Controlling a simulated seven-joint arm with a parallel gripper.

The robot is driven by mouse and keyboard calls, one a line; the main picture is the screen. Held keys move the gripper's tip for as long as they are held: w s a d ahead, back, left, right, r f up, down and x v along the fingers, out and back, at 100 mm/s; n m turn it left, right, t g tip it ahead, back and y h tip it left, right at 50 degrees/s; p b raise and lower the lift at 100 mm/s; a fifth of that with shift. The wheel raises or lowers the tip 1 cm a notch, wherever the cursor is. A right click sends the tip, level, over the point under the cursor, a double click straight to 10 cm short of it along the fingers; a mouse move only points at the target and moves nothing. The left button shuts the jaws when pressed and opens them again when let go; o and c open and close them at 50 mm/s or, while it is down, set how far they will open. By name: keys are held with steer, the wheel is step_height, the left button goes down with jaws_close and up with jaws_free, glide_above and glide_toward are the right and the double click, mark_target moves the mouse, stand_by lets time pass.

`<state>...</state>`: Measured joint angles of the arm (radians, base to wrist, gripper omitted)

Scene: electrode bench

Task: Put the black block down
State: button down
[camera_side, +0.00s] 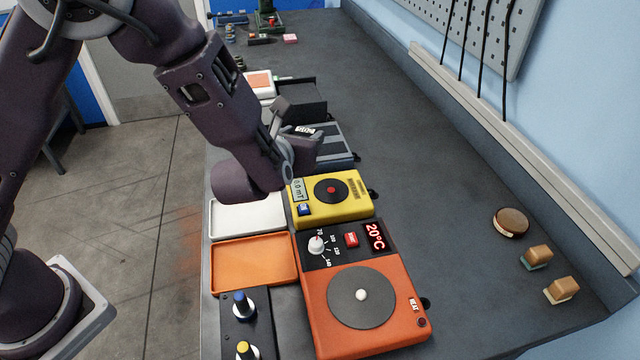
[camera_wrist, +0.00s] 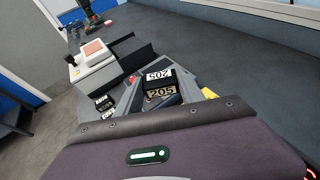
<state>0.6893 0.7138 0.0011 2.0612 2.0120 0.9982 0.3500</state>
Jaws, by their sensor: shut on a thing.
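The black block (camera_wrist: 159,84) shows in the wrist view with pale labels reading 205 on two faces. My gripper (camera_wrist: 168,98) is shut on it, with grey finger parts at either side. In the side view the block (camera_side: 304,130) shows its label at the end of my gripper (camera_side: 303,142), above the bench near a grey slotted fixture (camera_side: 337,142). The block's underside is hidden, so I cannot tell whether it touches anything. A second small black block with pale labels (camera_wrist: 105,104) is at the left in the wrist view.
A white device with an orange top (camera_side: 259,84) and a black box (camera_side: 302,98) stand behind. A yellow stirrer (camera_side: 356,205), an orange hotplate (camera_side: 390,322), a white tray (camera_side: 235,222) and an orange tray (camera_side: 254,263) are in front.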

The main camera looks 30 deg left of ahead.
mark_target(328, 194)
steer(key=d+r+m+h, duration=0.1)
steer(key=d+m+h, duration=0.2)
steer(key=d, duration=0.2)
steer(key=shift+t+h, duration=0.3)
steer(key=shift+h, duration=0.1)
steer(key=f, duration=0.6)
steer(key=d+f, duration=0.1)
steer(key=f, duration=0.3)
steer(key=shift+s, duration=0.15)
steer(key=c, duration=0.7)
jaws_free()
steer(key=shift+f, duration=0.1)
